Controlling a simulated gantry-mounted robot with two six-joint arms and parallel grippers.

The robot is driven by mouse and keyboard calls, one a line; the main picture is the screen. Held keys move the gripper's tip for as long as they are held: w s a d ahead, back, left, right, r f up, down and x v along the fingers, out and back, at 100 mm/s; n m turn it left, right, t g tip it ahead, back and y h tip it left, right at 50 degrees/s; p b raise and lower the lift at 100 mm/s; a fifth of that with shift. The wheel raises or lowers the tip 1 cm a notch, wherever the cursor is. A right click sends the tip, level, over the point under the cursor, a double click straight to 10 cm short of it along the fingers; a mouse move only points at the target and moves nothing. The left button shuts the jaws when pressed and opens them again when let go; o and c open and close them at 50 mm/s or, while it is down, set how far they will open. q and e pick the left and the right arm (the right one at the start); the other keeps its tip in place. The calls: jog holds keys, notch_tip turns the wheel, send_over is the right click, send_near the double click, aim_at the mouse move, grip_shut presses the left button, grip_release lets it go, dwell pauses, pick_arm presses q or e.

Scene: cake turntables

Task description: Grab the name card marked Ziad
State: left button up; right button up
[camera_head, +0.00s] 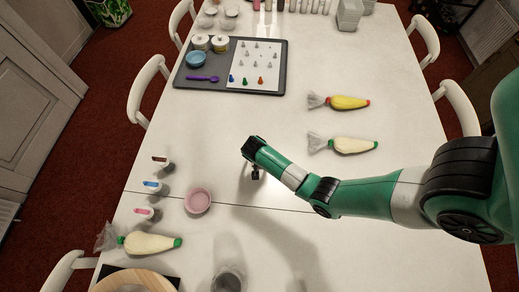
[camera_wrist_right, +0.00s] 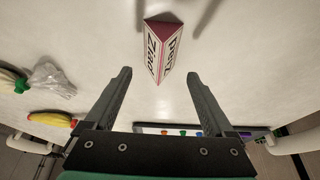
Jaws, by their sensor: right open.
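The name card (camera_wrist_right: 158,48) is a small folded white card with red edges and dark lettering that appears to read Ziad. In the right wrist view it stands on the white table at the top middle, beyond and between the fingertips. My right gripper (camera_wrist_right: 158,78) is open and empty, with a finger on each side of the view. In the head view my right gripper (camera_head: 254,174) is low over the middle of the table. I cannot make out the card there; the arm may hide it. My left gripper is not in view.
A pink dish (camera_head: 197,202) and several small labelled items stand left of my right gripper. A white piping bag (camera_head: 353,145) and a yellow one (camera_head: 348,102) lie right of it. A grey tray (camera_head: 182,78) lies farther back. The table between is clear.

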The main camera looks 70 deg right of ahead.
jog(key=b+x, duration=0.3)
jog(key=x, duration=0.2)
jog(key=shift+a+f, duration=0.1)
jog(key=shift+f, duration=0.15)
jog(key=shift+r, duration=0.1)
grip_shut()
